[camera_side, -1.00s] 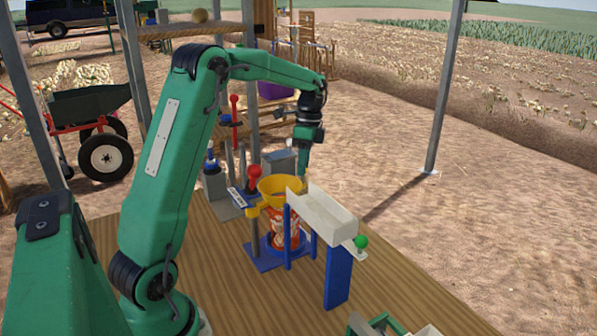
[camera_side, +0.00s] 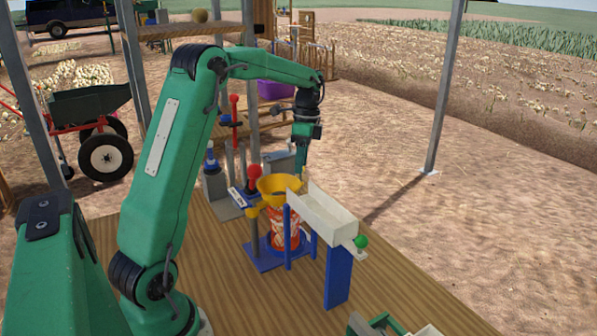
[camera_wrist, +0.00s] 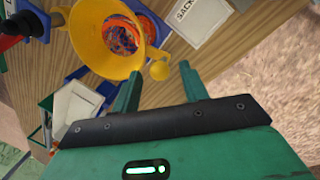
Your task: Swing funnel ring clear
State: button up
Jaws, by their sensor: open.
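The yellow funnel ring (camera_side: 279,186) sits over the orange-red printed bag (camera_side: 283,232) on a blue stand. In the wrist view the funnel (camera_wrist: 94,52) is at upper left, with the bag's orange-red inside showing through its opening.
A red-knobbed lever (camera_side: 254,171) and grey posts stand behind and left. A label reading SACK (camera_wrist: 200,15) lies on the table.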

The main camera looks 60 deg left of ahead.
notch_tip(320, 180, up, 7)
jog(key=w, duration=0.1)
jog(key=shift+a, duration=0.25)
dwell(0.6)
jog(key=shift+w+m, duration=0.1)
jog(key=shift+m, duration=2.1)
jog(key=shift+s+d+f, duration=0.1)
jog(key=shift+s+f, duration=0.15)
jog(key=shift+f, duration=1)
jog(key=shift+s+d+f, duration=0.1)
jog(key=shift+s+f, duration=0.1)
jog(key=shift+f, duration=1.1)
jog(key=shift+s+d+f, duration=0.1)
jog(key=shift+s+f, duration=0.15)
jog(key=shift+f, duration=1)
jog(key=shift+c, duration=0.4)
grip_shut()
